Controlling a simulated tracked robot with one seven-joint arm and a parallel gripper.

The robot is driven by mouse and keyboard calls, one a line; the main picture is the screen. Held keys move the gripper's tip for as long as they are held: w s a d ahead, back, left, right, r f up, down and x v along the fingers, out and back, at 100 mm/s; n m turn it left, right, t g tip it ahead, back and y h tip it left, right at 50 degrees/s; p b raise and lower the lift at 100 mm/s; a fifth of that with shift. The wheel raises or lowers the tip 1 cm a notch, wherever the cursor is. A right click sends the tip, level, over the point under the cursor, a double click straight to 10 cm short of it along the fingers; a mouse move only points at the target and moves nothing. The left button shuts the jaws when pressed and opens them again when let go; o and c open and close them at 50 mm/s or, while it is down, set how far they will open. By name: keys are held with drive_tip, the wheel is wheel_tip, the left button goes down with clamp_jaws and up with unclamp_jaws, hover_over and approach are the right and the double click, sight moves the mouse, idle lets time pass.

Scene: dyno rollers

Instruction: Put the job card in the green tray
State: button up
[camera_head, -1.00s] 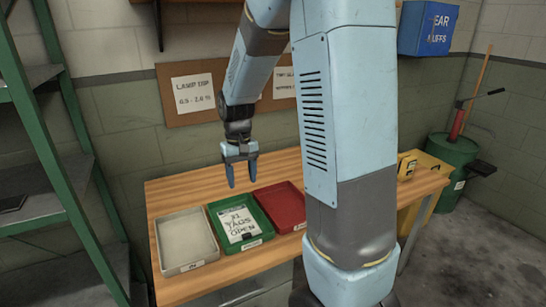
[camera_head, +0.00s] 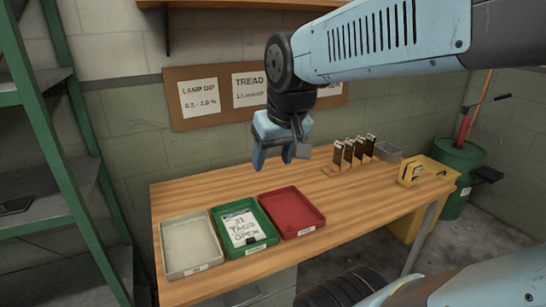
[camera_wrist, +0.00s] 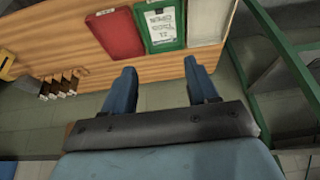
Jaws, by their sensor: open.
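The green tray (camera_head: 267,222) stands on the wooden workbench between a grey tray and a red tray. A white card (camera_head: 244,229) with hand-lettered words, "TAGS OPEN" among them, lies inside it, and looks like the job card. In the wrist view the green tray (camera_wrist: 181,32) and the white card (camera_wrist: 162,32) show at the top, beyond my fingers. My gripper (camera_head: 273,160) is open, pointing down above the back of the bench, behind the trays. In the wrist view my gripper (camera_wrist: 160,68) has nothing between its fingers.
The grey tray (camera_head: 213,250) is left of the green one, the red tray (camera_head: 292,210) right. Green shelving (camera_head: 92,180) stands left. Bench between trays and rack is clear.

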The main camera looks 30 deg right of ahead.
drive_tip(key=shift+s+d+r+t, duration=0.1)
drive_tip(key=shift+s+r+t, duration=0.1)
drive_tip(key=shift+s, duration=0.55)
drive_tip(key=shift+s+r+t, duration=0.2)
drive_tip(key=shift+s, duration=0.55)
